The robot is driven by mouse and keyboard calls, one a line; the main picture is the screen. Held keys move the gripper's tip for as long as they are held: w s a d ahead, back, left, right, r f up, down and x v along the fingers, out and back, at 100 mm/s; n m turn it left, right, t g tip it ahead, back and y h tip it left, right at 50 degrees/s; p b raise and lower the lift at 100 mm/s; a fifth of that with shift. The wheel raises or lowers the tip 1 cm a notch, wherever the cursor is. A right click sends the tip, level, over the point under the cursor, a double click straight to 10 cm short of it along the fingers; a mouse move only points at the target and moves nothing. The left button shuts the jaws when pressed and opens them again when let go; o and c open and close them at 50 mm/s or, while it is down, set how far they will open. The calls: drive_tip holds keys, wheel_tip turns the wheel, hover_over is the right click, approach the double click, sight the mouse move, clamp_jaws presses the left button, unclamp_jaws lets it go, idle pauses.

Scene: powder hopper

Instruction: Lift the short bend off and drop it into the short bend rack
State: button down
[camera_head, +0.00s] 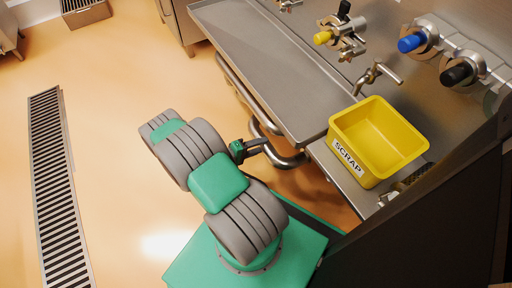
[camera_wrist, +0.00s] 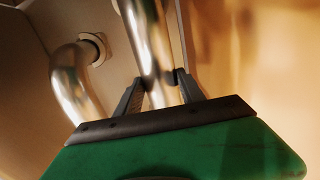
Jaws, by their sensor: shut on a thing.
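A shiny bent steel pipe, which I take for the short bend (camera_wrist: 150,40), runs between my fingers in the wrist view. My gripper (camera_wrist: 157,90) is shut on it, with one dark finger on each side. In the head view my gripper (camera_head: 268,143) reaches under the counter's front edge, at a curved steel pipe (camera_head: 292,161). I cannot tell there where the held piece ends and any other pipe begins. The pipe's upper end is cut off in the wrist view. I cannot make out a short bend rack in either view.
A second curved pipe (camera_wrist: 68,85) enters a wall collar left of my gripper. The steel counter (camera_head: 262,68) carries a yellow SCRAP bin (camera_head: 348,158). Valves with yellow (camera_head: 322,38), blue (camera_head: 410,43) and black (camera_head: 457,74) knobs line the wall. The floor at left is open around a drain grate (camera_head: 56,185).

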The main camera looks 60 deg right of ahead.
drive_tip(key=s+d+f+b, duration=0.3)
drive_tip(key=d+f+b, duration=0.1)
drive_tip(key=d, duration=0.3)
drive_tip(key=shift+s+f, duration=0.25)
drive_tip(key=shift+f, duration=0.15)
idle(0.4)
drive_tip(key=shift+f+b, duration=0.3)
drive_tip(key=shift+b, duration=0.15)
idle(0.4)
